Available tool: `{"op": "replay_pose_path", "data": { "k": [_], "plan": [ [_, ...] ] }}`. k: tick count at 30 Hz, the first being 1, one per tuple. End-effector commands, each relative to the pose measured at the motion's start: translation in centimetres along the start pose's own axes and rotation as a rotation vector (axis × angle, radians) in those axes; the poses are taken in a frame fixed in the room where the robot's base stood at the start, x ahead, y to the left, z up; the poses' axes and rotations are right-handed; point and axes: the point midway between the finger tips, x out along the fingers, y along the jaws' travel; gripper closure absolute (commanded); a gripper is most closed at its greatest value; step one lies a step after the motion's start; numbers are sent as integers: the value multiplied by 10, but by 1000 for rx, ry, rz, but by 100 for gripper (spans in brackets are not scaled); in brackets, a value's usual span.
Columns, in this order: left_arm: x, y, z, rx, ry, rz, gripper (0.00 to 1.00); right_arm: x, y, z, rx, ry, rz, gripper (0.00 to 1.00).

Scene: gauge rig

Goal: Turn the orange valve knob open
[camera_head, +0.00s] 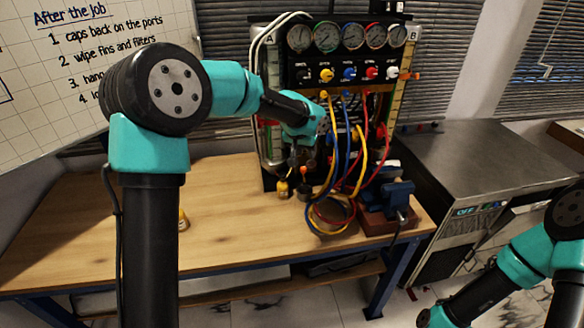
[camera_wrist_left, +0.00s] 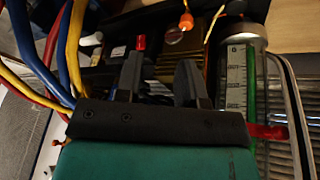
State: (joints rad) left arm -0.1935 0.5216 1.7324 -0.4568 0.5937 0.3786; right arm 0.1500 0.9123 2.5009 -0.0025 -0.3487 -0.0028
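An orange knob or handle (camera_head: 407,75) sticks out at the right end of the knob row on the gauge panel. A smaller orange-topped piece (camera_head: 304,170) is low on the rig, by my left gripper. In the left wrist view an orange knob (camera_wrist_left: 186,22) lies beyond the fingers; I cannot tell which of these it is. My left gripper (camera_head: 301,158) is in front of the rig's lower left, dark and partly hidden by its wrist. In the wrist view its two fingers (camera_wrist_left: 159,82) stand apart with nothing gripped between them. My right arm shows at lower right; its gripper is out of view.
Coloured hoses (camera_head: 350,150) hang just right of the left gripper. A glass tube with a green scale (camera_wrist_left: 236,85) and a red fitting (camera_wrist_left: 268,132) are close beside it. A blue vise (camera_head: 390,200) stands on the bench's right. The bench's left (camera_head: 80,225) is mostly clear.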

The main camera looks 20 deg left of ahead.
Motion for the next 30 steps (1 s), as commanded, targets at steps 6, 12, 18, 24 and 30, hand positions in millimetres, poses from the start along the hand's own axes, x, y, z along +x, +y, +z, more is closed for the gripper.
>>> {"op": "replay_pose_path", "data": {
  "k": [6,12,18,24,30],
  "plan": [
    [-29,-21,-21,40,2,-103,64,0,0,0,0,0,0,57],
    [-29,-22,-21,41,2,-105,64,0,0,0,0,0,0,57],
    [-26,-22,-21,41,1,-104,64,0,0,0,0,0,0,57],
    [-8,-24,-20,41,-1,-104,64,0,0,0,0,0,0,57],
    [24,-27,-20,41,-2,-103,64,0,0,0,0,0,0,57]
  ]
}}
